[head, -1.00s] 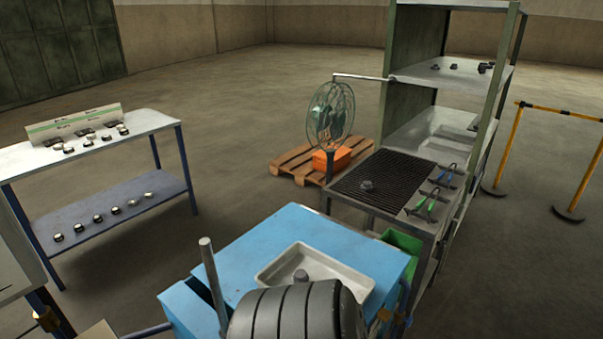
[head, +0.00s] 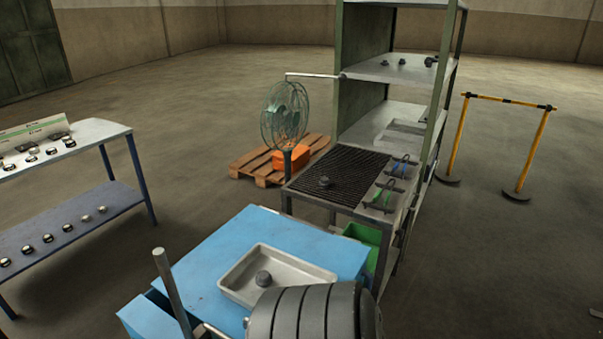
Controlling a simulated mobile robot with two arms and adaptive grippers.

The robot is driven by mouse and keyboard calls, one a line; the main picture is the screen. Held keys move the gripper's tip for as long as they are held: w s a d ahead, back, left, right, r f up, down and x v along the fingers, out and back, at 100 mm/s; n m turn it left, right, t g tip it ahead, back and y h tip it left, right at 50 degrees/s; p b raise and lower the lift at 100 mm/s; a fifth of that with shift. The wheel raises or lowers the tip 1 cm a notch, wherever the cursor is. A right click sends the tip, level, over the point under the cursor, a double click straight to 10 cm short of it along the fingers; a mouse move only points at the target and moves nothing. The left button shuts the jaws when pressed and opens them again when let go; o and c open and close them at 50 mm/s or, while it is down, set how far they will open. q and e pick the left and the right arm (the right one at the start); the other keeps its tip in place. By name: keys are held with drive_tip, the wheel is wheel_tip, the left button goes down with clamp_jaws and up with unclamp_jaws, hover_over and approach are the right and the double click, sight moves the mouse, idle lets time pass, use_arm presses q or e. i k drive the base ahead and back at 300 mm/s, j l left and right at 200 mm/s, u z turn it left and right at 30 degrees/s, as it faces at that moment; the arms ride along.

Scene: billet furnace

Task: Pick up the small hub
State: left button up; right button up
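A small dark round piece that looks like a hub (head: 263,278) sits in the shallow grey tray (head: 310,271) on the blue cabinet. A similar dark round piece (head: 323,182) sits on the black grate (head: 345,168) of the bench behind it. I cannot tell from this view which of them is the small hub. Neither of my grippers shows in the head view.
A bench at left (head: 95,131) bears several small parts on its top and lower shelf. A fan (head: 284,115) and a pallet (head: 250,167) stand behind the cabinet. Green-handled tongs (head: 382,198) lie beside the grate. A yellow barrier (head: 533,150) stands at right, past open floor.

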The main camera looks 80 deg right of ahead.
sight(263, 279)
drive_tip(key=z, duration=0.4)
drive_tip(key=k+j+z, duration=0.1)
drive_tip(key=z, duration=0.75)
drive_tip(key=k+z, duration=0.1)
drive_tip(key=z, duration=0.7)
drive_tip(key=k, duration=0.15)
drive_tip(key=k+u, duration=0.45)
drive_tip(key=k+j+u, duration=0.2)
drive_tip(key=u, duration=0.25)
drive_tip(key=k+j+u, duration=0.3)
drive_tip(key=u, duration=0.15)
drive_tip(key=z, duration=1.5)
drive_tip(key=i+l+u, duration=0.2)
drive_tip(key=i+l, duration=0.25)
drive_tip(key=l, duration=0.2)
drive_tip(key=i+l+u, duration=0.1)
drive_tip(key=l, duration=0.25)
drive_tip(key=i+l+u, duration=0.1)
drive_tip(key=i+l, duration=0.15)
drive_tip(key=i+l+u, duration=0.1)
drive_tip(key=l, duration=0.4)
drive_tip(key=i+l+u, duration=0.1)
drive_tip(key=i+l, duration=0.15)
drive_tip(key=l, duration=0.15)
drive_tip(key=i+l+u, duration=0.1)
drive_tip(key=l, duration=0.3)
